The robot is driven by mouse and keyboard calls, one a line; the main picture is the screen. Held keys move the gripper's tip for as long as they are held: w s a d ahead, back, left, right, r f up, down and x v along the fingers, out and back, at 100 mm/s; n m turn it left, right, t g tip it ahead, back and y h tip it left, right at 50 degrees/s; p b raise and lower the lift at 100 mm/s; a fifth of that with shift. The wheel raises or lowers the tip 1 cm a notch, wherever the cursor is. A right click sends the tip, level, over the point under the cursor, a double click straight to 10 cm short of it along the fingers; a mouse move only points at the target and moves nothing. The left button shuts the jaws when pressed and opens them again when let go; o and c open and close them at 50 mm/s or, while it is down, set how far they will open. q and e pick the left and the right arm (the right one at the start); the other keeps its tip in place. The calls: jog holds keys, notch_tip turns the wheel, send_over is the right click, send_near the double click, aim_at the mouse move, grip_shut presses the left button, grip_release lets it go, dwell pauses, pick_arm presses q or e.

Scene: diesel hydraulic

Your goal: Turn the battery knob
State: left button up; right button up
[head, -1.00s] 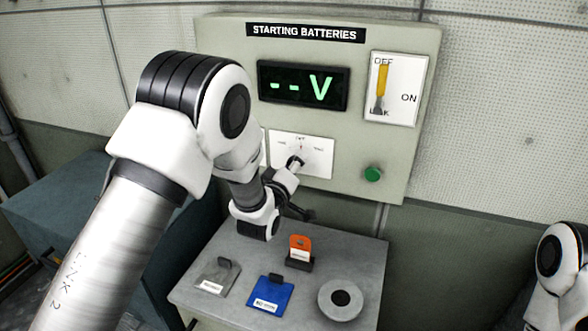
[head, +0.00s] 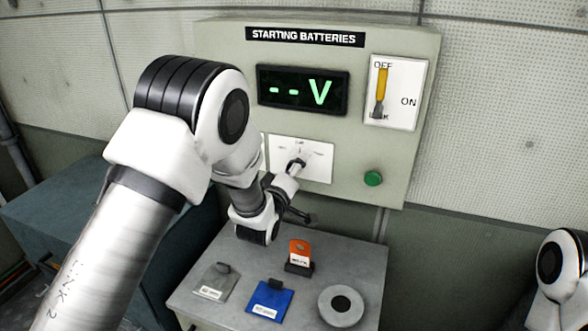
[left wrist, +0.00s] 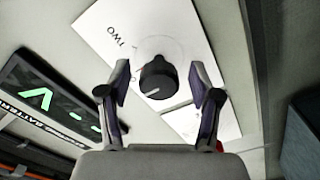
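The battery knob (left wrist: 158,80) is a round black knob with a pale pointer line, on a white dial plate (head: 318,163) low on the panel. In the left wrist view, my left gripper (left wrist: 160,68) is open, with one finger on each side of the knob and visible gaps between. In the head view, the left gripper (head: 297,168) is at the dial plate and largely covers the knob. The word TWO shows on the plate in the wrist view. Only part of my right arm shows at the right edge; its gripper is out of view.
The panel carries a display (head: 303,90) reading "--V", a yellow-handled switch (head: 382,85) and a green button (head: 373,178). Below, a grey table (head: 345,262) holds an orange tag (head: 299,250), a blue tag (head: 269,299), a grey tag (head: 215,283) and a round disc (head: 341,306).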

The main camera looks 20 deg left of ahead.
pick_arm(q)
jog(key=s, duration=1.2)
jog(key=shift+a, duration=0.2)
